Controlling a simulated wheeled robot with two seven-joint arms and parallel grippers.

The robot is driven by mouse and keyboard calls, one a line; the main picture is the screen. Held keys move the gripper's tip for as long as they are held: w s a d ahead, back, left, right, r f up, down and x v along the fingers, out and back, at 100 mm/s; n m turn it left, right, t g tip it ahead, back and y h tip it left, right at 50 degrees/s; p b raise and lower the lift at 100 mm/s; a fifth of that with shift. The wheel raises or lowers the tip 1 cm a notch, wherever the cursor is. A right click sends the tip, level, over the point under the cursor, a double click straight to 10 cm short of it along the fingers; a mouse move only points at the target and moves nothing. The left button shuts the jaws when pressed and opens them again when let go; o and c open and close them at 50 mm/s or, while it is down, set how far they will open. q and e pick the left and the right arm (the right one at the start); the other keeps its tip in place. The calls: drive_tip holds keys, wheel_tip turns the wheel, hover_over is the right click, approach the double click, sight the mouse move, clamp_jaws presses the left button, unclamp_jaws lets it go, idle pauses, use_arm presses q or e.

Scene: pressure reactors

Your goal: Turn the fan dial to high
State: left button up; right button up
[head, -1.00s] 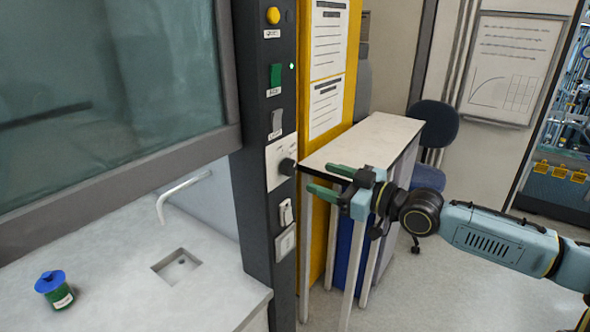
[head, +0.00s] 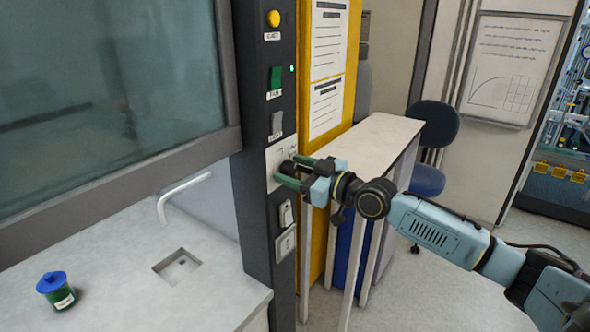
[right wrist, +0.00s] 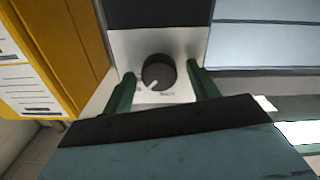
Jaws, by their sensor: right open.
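The fan dial (right wrist: 158,73) is a round black knob with a pale pointer mark, set on a light plate (right wrist: 185,44) in the right wrist view. Its pointer aims to the lower left in that view. In the head view the dial (head: 288,168) is on the dark post and partly hidden by my gripper. My right gripper (head: 285,170) is open, with its green fingers on either side of the dial. In the right wrist view the fingers (right wrist: 163,90) flank the knob with a gap on each side. My left gripper is not in view.
The dark post (head: 258,215) also bears a yellow button (head: 273,18), a green switch (head: 275,77) and sockets below the dial. A fume hood sash (head: 110,100) is at left. A white side table (head: 375,135) is behind my gripper.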

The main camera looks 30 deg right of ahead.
drive_tip(key=c, duration=1)
drive_tip(key=shift+m, duration=0.3)
drive_tip(key=m, duration=0.4)
drive_tip(key=shift+d+m+p, duration=0.1)
drive_tip(key=shift+m+p, duration=0.2)
drive_tip(key=shift+m, duration=1.8)
drive_tip(key=o, duration=1)
